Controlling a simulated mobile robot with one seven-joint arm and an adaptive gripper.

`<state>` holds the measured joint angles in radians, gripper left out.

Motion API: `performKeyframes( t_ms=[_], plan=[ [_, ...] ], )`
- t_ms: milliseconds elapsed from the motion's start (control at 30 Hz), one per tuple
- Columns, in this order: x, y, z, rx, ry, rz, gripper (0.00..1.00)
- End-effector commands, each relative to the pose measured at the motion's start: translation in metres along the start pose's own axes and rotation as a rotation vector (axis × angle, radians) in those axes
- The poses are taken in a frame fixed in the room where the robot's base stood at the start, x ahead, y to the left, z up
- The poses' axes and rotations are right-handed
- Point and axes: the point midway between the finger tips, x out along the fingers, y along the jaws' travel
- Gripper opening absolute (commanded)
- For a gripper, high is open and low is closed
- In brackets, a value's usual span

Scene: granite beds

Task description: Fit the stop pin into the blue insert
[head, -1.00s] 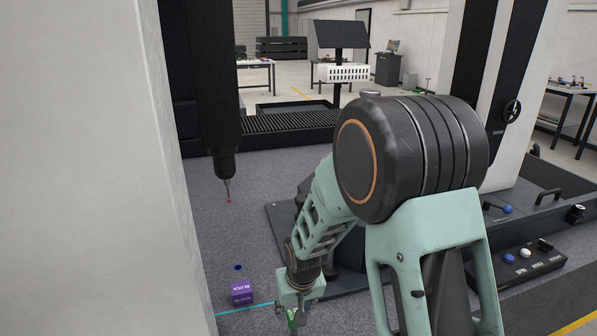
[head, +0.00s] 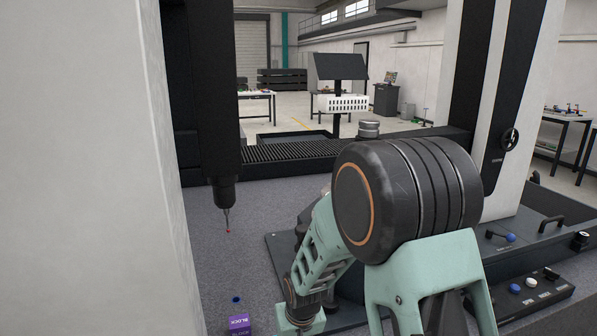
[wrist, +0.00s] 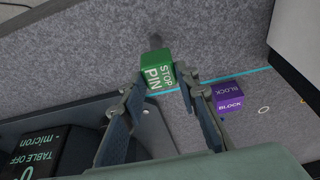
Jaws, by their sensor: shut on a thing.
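The green stop pin (wrist: 158,70), lettered STOP PIN, is between the fingertips of my gripper (wrist: 161,78) in the wrist view. My gripper is shut on it. A dark grey shape extends beyond its far end; I cannot tell whether this is its shank or a shadow. The blue insert (head: 237,299) is a small blue-rimmed hole in the grey granite, low in the head view, left of my arm and behind the purple block. My gripper's fingers and the pin are below the head view's bottom edge.
A purple block (head: 239,324) stands in front of the insert; it also shows right of my fingers in the wrist view (wrist: 228,96). A thin probe (head: 227,220) hangs above the granite farther back. A white column (head: 165,180) fills the left. A dark plate (head: 285,255) lies beside my arm.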

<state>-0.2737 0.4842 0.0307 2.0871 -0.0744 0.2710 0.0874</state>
Motion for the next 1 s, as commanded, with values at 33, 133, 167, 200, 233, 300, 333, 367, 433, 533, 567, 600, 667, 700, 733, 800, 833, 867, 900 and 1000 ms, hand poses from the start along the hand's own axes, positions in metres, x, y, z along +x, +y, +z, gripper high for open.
performKeyframes(
  t_ms=[33,133,167,200,233,300,333,367,433,533,567,600,667,700,733,800,833,867,900,1000],
  plan=[
    [0.0,0.0,-0.001,0.0,0.001,0.0,0.0],
    [-0.001,0.0,-0.001,0.0,0.001,0.0,0.0],
    [-0.002,0.0,-0.001,0.0,0.001,0.0,0.0],
    [-0.003,0.0,-0.001,0.0,0.001,0.0,0.0],
    [-0.003,0.0,-0.002,0.0,0.002,0.0,0.0],
    [-0.006,0.0,-0.002,0.0,0.002,0.0,0.0],
    [-0.007,0.0,-0.003,0.0,0.002,0.0,0.0],
    [-0.008,0.0,-0.003,0.0,0.002,0.0,0.0],
    [-0.011,0.0,-0.004,0.0,0.002,0.0,0.0],
    [-0.015,0.0,-0.005,0.0,0.001,0.0,0.0],
    [-0.016,0.0,-0.005,0.0,0.001,0.0,0.0],
    [-0.018,0.0,-0.006,0.0,0.001,0.0,0.0],
    [-0.019,0.0,-0.006,0.0,0.001,0.0,0.0],
    [-0.02,0.0,-0.006,0.0,0.001,0.0,0.0],
    [-0.02,0.0,-0.006,0.0,0.001,0.0,0.0],
    [-0.021,0.0,-0.007,0.0,0.001,0.0,0.0],
    [-0.022,0.0,-0.007,0.0,0.001,0.0,0.0],
    [-0.024,0.0,-0.008,0.0,0.001,0.0,0.0],
    [-0.027,0.0,-0.009,0.0,0.002,0.0,0.0],
    [-0.036,0.0,-0.012,0.0,0.003,0.0,0.0]
  ],
)
